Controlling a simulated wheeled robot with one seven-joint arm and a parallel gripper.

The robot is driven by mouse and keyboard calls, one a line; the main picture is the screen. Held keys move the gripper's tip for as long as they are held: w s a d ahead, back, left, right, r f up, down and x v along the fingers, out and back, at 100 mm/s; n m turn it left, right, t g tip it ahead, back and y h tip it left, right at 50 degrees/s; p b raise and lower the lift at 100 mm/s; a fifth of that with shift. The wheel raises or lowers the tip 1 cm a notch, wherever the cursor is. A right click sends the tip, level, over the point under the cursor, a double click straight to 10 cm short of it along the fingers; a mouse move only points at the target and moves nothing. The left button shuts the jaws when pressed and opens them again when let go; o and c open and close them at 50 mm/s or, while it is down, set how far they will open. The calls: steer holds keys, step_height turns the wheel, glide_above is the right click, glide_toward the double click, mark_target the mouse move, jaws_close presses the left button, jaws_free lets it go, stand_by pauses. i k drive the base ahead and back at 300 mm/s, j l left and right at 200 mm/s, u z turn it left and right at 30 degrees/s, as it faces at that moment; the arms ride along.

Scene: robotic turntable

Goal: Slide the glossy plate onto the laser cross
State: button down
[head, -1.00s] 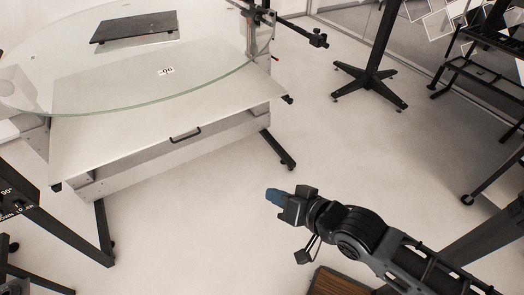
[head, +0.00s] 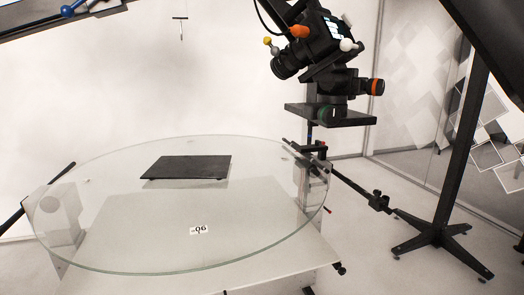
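A flat dark rectangular plate (head: 187,168) lies on the round glass turntable (head: 120,245), behind its middle. A faint reflection shows along its front edge. A small white label reading "-06" or "90" (head: 199,230) is on the glass nearer the front. I cannot make out a laser cross on the glass. My gripper is outside the current head view, so its state does not show.
A camera (head: 318,50) on a black mount (head: 330,114) stands behind the turntable's right side. A black arm (head: 365,192) sticks out at the glass's right edge. A stand with a star-shaped foot (head: 440,238) is at the right. A white backdrop (head: 100,90) is behind.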

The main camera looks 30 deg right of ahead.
mark_target(217, 167)
steer(key=i+j+z, duration=0.2)
steer(key=z, duration=0.15)
steer(key=i+j+z, duration=0.2)
steer(key=j+z, duration=0.15)
steer(key=i+j+z, duration=0.1)
steer(key=j+z, duration=0.25)
steer(key=i+j+z, duration=0.1)
steer(key=j+z, duration=0.25)
steer(key=j, duration=0.15)
